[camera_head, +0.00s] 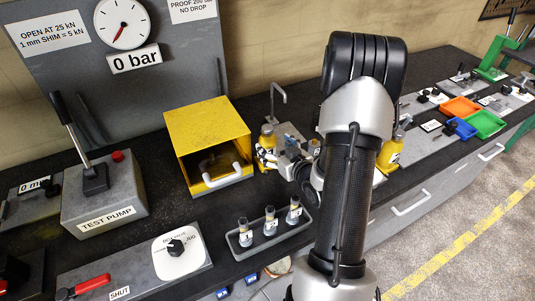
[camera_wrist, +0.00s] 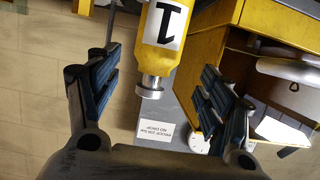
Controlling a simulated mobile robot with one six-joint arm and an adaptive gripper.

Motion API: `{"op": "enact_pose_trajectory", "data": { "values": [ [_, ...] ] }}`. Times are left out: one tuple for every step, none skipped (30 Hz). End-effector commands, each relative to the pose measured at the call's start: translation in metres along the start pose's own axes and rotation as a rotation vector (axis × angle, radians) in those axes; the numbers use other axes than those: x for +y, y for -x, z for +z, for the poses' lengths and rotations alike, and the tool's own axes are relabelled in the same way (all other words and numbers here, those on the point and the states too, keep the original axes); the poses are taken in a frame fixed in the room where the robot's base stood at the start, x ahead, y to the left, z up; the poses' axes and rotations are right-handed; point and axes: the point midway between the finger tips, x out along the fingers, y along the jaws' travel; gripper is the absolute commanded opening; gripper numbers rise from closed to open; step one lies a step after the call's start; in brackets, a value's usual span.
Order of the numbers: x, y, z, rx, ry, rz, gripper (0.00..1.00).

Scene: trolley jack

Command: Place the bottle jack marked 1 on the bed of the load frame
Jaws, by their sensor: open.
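The bottle jack marked 1 (camera_wrist: 165,35) is yellow with a white label and a silver ram end. It appears upside down in the wrist view, between my open fingers and apart from both. A yellow bottle jack, probably the same one, stands beside the yellow housing in the head view (camera_head: 267,134), partly hidden by my gripper (camera_head: 284,158). My gripper also shows in the wrist view (camera_wrist: 155,95), open and empty. The yellow open-fronted housing (camera_head: 207,125) has a white handle at its front. I cannot tell whether it is the load frame.
Another yellow jack (camera_head: 393,150) stands right of my arm. A grey rack (camera_head: 262,247) holds several labelled cylinders in front. The test pump (camera_head: 105,200) is at left, the dial gauge (camera_head: 123,23) reads 0 bar. Coloured trays (camera_head: 461,107) lie at far right.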

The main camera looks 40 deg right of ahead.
Motion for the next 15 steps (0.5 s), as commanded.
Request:
{"op": "enact_pose_trajectory", "data": {
  "values": [
    [0.000, -0.007, 0.001, 0.000, 0.001, -0.001, 0.73],
    [0.000, -0.009, 0.000, 0.001, 0.001, -0.001, 0.73],
    [0.000, -0.012, 0.000, 0.001, 0.000, 0.000, 0.73],
    [0.000, -0.013, 0.000, 0.001, -0.001, 0.000, 0.73],
    [0.000, -0.015, 0.000, 0.001, -0.001, 0.000, 0.73],
    [0.000, -0.017, 0.000, 0.001, -0.001, 0.000, 0.73],
    [0.001, -0.019, 0.000, 0.001, 0.000, 0.000, 0.73],
    [0.001, -0.023, -0.001, 0.001, 0.001, 0.000, 0.73],
    [0.002, -0.028, -0.001, 0.002, 0.001, -0.001, 0.73],
    [0.002, -0.033, -0.002, 0.002, 0.002, -0.001, 0.73],
    [0.003, -0.038, -0.002, 0.002, 0.002, -0.001, 0.73],
    [0.004, -0.044, -0.002, 0.002, 0.001, -0.001, 0.73],
    [0.004, -0.049, -0.003, 0.002, 0.001, 0.000, 0.73],
    [0.004, -0.053, -0.002, 0.001, 0.001, -0.001, 0.73],
    [0.004, -0.058, -0.002, 0.001, 0.001, -0.001, 0.73]
  ]
}}
